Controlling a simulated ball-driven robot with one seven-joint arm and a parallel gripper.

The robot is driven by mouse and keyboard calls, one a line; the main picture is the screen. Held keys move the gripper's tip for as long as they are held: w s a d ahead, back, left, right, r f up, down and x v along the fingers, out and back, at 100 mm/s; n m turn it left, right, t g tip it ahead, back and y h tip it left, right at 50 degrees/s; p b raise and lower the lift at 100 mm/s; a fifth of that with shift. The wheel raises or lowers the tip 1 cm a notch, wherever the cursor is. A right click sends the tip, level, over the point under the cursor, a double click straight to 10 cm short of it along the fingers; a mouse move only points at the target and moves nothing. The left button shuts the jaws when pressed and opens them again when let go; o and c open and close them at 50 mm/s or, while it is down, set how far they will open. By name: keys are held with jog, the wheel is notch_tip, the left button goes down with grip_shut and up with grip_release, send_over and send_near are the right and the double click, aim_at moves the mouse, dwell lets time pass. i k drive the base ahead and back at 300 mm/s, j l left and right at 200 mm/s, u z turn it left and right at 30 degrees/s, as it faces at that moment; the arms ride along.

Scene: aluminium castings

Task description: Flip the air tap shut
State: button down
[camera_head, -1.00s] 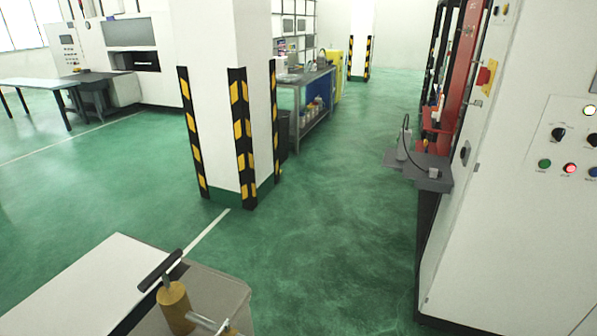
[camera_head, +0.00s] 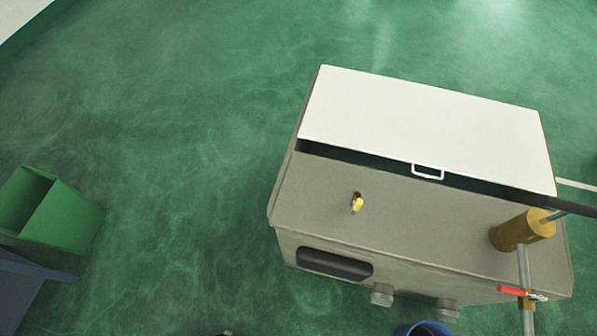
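A small tap with a red lever (camera_head: 512,291) sits on a grey pipe (camera_head: 524,265) at the lower right, which I take to be the air tap. The lever points left, across the line of the pipe. The pipe runs down the picture from a brass cylinder (camera_head: 522,230) on top of a grey cabinet (camera_head: 330,205). A small yellow fitting (camera_head: 357,204) also stands on the cabinet top, left of its middle. My gripper is not in view.
A white lid with a handle (camera_head: 428,172) covers the cabinet's far part. A dark slot (camera_head: 334,264) and two round knobs are on its near side. A green bin (camera_head: 60,210) stands at left. A blue round rim (camera_head: 423,329) shows at the bottom. Green floor between is clear.

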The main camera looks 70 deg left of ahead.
aim_at(356, 205)
jog(key=u, duration=1.15)
jog(key=i+l+u, duration=0.2)
jog(key=k+l, duration=0.05)
